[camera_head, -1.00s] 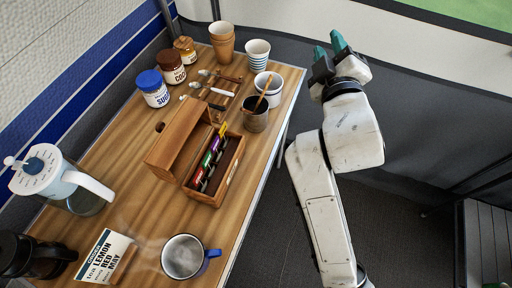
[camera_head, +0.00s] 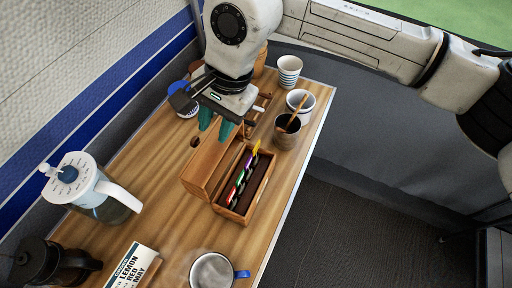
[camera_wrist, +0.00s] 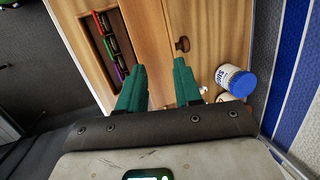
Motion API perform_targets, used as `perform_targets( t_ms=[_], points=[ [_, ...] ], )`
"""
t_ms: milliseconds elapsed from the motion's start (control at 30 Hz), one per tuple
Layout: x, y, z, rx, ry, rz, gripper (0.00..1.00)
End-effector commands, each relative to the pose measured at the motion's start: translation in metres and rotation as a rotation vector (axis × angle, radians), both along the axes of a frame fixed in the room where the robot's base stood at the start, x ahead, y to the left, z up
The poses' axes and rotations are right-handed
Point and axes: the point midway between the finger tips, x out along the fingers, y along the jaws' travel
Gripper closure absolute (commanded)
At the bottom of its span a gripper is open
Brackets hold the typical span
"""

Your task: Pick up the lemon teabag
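The wooden tea box (camera_head: 262,190) stands open on the table, its lid tilted up on its left side. Inside is a row of teabags with red, green, purple and yellow tabs. The yellow-tabbed teabag (camera_head: 256,147) is at the far end; I cannot read a lemon label on it. My gripper (camera_head: 215,123) has teal fingers, apart and empty, pointing down over the table just beyond the lid. In the wrist view the fingertips (camera_wrist: 159,68) are apart; the box (camera_wrist: 76,50) shows at upper left, and the yellow tab does not show there.
Striped and white cups (camera_head: 288,72) and a brown cup with a stick (camera_head: 287,132) stand beyond the box. A sugar jar (camera_wrist: 232,82) is near my gripper. A kettle (camera_head: 90,190), a French press (camera_head: 50,262), a label card (camera_head: 132,267) and a steaming mug (camera_head: 212,272) are nearer.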

Motion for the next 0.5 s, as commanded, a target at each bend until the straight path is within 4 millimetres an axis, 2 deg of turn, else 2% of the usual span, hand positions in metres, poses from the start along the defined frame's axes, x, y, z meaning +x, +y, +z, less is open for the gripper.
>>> perform_targets(
  t_ms=[33, 100, 200, 500],
  points=[
    [0.013, -0.022, -0.004, -0.096, -0.038, 0.015, 0.66],
    [0.023, -0.045, -0.007, -0.194, -0.067, 0.031, 0.66],
    [0.031, -0.063, -0.011, -0.268, -0.083, 0.043, 0.66],
    [0.031, -0.067, -0.052, -0.282, -0.082, 0.045, 0.66]
  ],
)
